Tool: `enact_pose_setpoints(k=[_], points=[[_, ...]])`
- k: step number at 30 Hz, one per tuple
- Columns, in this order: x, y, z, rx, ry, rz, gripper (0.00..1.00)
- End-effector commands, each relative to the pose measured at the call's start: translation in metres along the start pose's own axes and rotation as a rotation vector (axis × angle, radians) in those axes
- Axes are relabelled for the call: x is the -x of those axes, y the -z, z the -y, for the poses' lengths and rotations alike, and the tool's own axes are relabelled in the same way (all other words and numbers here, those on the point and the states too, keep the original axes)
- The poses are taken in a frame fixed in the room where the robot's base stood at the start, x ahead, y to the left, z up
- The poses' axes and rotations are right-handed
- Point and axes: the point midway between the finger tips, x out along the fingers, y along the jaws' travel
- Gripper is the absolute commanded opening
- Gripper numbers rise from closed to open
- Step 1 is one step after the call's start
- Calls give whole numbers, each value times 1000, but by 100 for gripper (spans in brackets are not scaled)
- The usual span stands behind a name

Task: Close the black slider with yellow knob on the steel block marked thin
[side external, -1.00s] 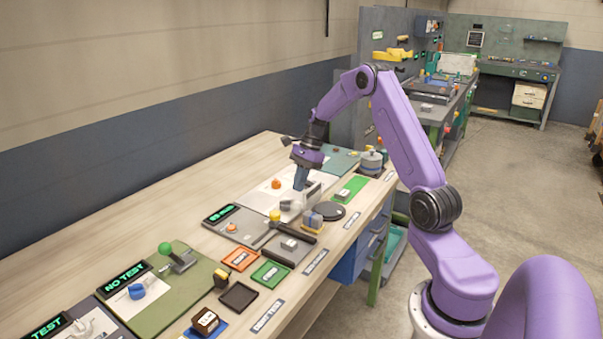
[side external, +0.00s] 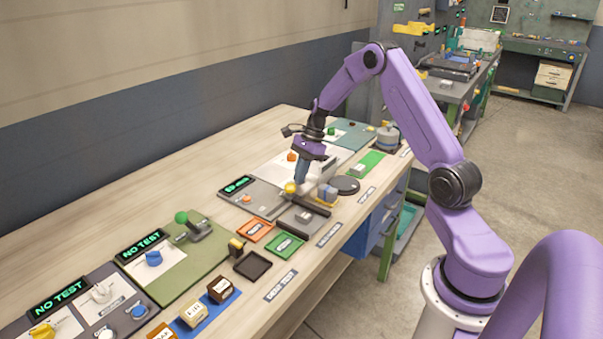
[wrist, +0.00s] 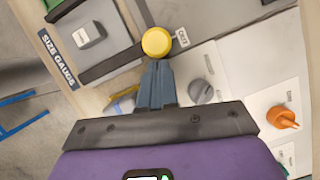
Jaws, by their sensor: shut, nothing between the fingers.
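The yellow knob (side external: 290,188) sits at the far end of the black slider (side external: 314,206), a long dark bar on the grey gauge plate. In the wrist view the knob (wrist: 156,42) is just beyond my fingertips, and the bar (wrist: 110,63) runs off to the left. The small steel block (side external: 303,216) lies on the plate beside the bar; in the wrist view it shows at the upper left (wrist: 89,35), its marking unreadable. My gripper (wrist: 156,64) is shut and empty, its tips against or very close to the knob. The side view shows my gripper (side external: 299,182) pointing down there.
Orange (side external: 255,230), green (side external: 285,245) and dark (side external: 253,265) trays lie near the plate. A blue-and-tan item (side external: 326,193) and a dark disc (side external: 345,185) stand close to my fingers. An orange knob (wrist: 282,118) and a grey knob (wrist: 201,91) stand on the white panel.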

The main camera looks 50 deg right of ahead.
Motion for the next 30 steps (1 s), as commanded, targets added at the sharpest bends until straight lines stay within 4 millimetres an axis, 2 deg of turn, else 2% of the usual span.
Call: enact_pose_setpoints(k=[9,13,25,30], points=[[-17,-43,-12,3,-4,2,0],[-22,-54,-16,1,-3,1,0],[-24,-56,-18,-1,-4,0,0],[-20,-47,-17,-3,-3,0,0]])
